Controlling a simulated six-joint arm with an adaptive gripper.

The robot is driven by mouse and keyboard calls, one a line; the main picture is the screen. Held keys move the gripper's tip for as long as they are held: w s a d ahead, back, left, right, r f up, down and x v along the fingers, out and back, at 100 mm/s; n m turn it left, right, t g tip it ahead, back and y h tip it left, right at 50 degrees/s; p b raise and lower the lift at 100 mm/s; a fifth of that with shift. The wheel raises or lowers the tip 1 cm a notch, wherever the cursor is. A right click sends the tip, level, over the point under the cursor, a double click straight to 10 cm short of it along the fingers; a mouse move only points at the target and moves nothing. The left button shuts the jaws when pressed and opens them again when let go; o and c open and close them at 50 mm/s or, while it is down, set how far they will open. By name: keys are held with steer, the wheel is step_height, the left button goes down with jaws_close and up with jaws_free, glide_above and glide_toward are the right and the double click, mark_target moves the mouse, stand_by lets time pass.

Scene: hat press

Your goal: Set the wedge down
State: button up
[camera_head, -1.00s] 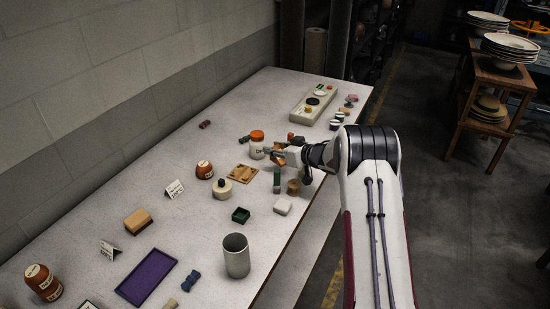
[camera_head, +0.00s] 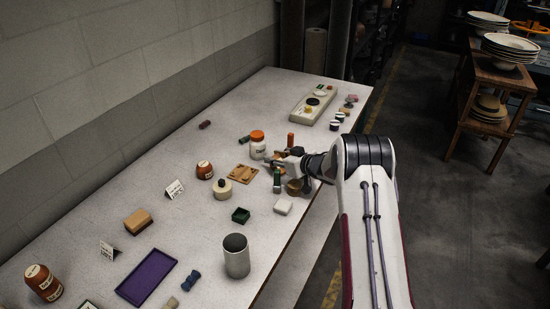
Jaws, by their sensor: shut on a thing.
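My gripper (camera_head: 276,172) is low over the far-right part of the table, its fingers pointing left and down. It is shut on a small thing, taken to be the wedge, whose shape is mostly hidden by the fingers. A dark green block (camera_head: 277,187) shows right at the fingertips; I cannot tell whether it is touched or held. A round brown piece (camera_head: 294,188) sits just right of the fingers, partly covered by my gripper. The table (camera_head: 200,260) is speckled grey.
A white jar with an orange lid (camera_head: 257,144) and a red-orange cylinder (camera_head: 290,140) stand behind my gripper. A wooden board (camera_head: 242,173) lies to the left.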

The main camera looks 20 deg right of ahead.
steer(key=o, duration=1.1)
steer(key=shift+f, duration=0.15)
steer(key=shift+r, duration=0.2)
steer(key=shift+v, duration=5.95)
steer(key=shift+f, duration=0.1)
